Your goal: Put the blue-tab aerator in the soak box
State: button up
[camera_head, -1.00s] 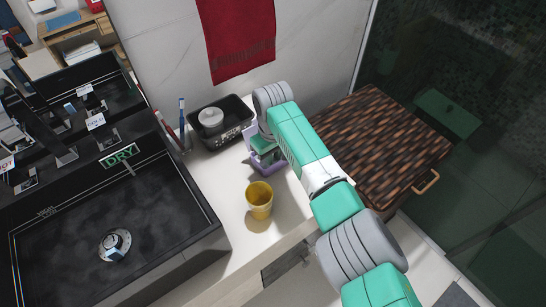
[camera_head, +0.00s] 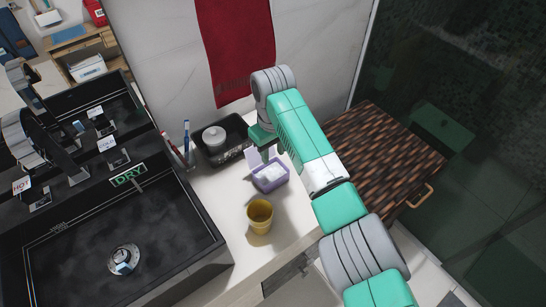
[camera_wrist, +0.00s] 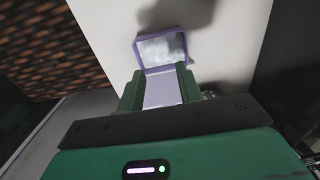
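A small round metallic piece with a blue spot (camera_head: 122,262), apparently the blue-tab aerator, sits at the drain of the black sink. The lavender soak box (camera_head: 270,187) stands on the white counter with its lid (camera_head: 253,157) raised. Whitish, cloudy contents show inside; in the wrist view the box (camera_wrist: 162,50) lies beyond my fingertips. My gripper (camera_head: 262,140) is above and behind the box, beside the lid. In the wrist view its green fingers (camera_wrist: 159,88) are apart, with the pale lid panel showing between them. Contact with the lid cannot be told. No aerator shows between the fingers.
A yellow cup (camera_head: 260,217) stands in front of the box. A black tray (camera_head: 238,148) holding a round grey-white item (camera_head: 214,138) is behind-left, near upright brushes (camera_head: 187,145). A woven-top hamper (camera_head: 375,155) is right. The black sink rim (camera_head: 205,255) borders the counter.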

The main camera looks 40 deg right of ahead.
jog(key=shift+r, duration=0.5)
